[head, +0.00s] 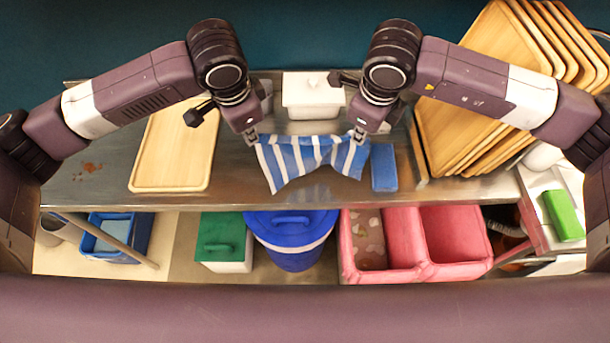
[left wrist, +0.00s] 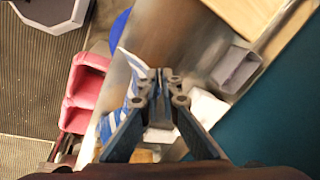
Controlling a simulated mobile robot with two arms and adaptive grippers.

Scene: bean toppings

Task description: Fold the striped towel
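The blue-and-white striped towel (head: 312,158) is stretched between my two grippers in the head view, above the front part of the metal counter. Its upper edge runs from one gripper to the other, and its lower edge hangs uneven, with a low point at the left. My left gripper (head: 251,137) is shut on the towel's upper left corner. My right gripper (head: 359,136) is shut on the upper right corner. In the left wrist view, the left fingertips (left wrist: 162,76) are together, with a strip of the towel (left wrist: 132,68) beside them.
A wooden tray (head: 174,150) lies left on the counter (head: 232,175). A white lidded container (head: 313,96) stands behind the towel. A blue block-like item (head: 384,167) lies to its right. Wooden trays (head: 455,130) lean at the right. Bins, including a blue one (head: 291,240), stand below.

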